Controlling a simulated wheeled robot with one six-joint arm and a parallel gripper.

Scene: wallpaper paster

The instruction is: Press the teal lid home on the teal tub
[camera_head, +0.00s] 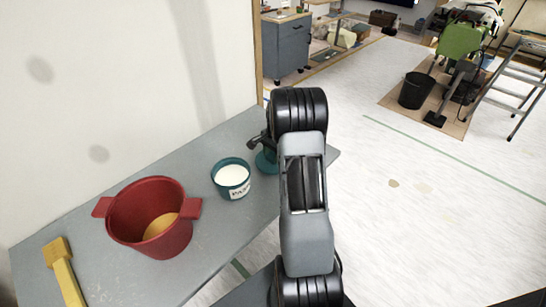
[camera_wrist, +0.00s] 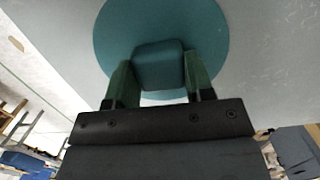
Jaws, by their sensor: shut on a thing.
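The teal tub (camera_head: 232,189) stands upright on the grey table, uncovered, with white contents and a label on its front. The teal lid (camera_head: 265,163) is to its right, partly hidden behind my arm. In the wrist view the round lid (camera_wrist: 112,38) fills the upper middle, with a squarish teal knob (camera_wrist: 159,66) at its centre. My gripper (camera_wrist: 160,80) is shut on that knob, one finger on each side. In the head view my gripper (camera_head: 261,146) is mostly hidden by my arm. I cannot tell whether the lid touches the table.
A red two-handled bucket (camera_head: 122,224) with something yellow-orange inside stands left of the tub on the grey table (camera_head: 215,238). A yellow tool (camera_head: 62,273) lies at the table's left end. A wall runs along the table's back. Open floor lies to the right.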

